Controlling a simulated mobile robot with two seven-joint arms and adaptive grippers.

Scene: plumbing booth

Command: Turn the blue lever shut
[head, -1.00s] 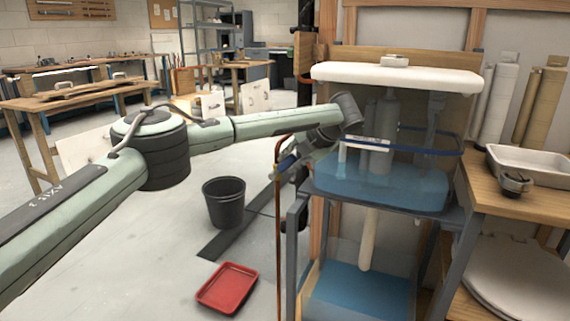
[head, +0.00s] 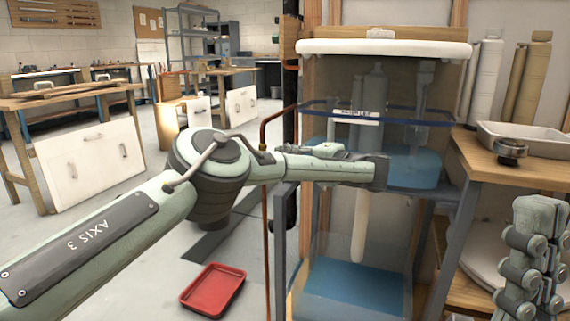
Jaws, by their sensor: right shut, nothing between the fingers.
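I cannot make out the blue lever; my left arm crosses the area beside the tank and may cover it. A clear tank (head: 412,165) with a white lid (head: 385,50), a dark blue band and blue water stands on a grey frame (head: 455,215). A copper pipe (head: 265,150) rises left of it, partly behind my left arm. That arm's end is in front of the tank's lower part, and its gripper is hidden. My right gripper (head: 539,214) is at the lower right, pointing up, shut and empty, in front of the wooden bench and apart from the tank.
A wooden bench (head: 500,160) at the right holds a metal tray (head: 530,143) and a small dark round fitting (head: 511,151). A lower clear bin (head: 350,285) with blue water is under the tank. A red tray (head: 213,290) lies on the floor, which is mostly open at left.

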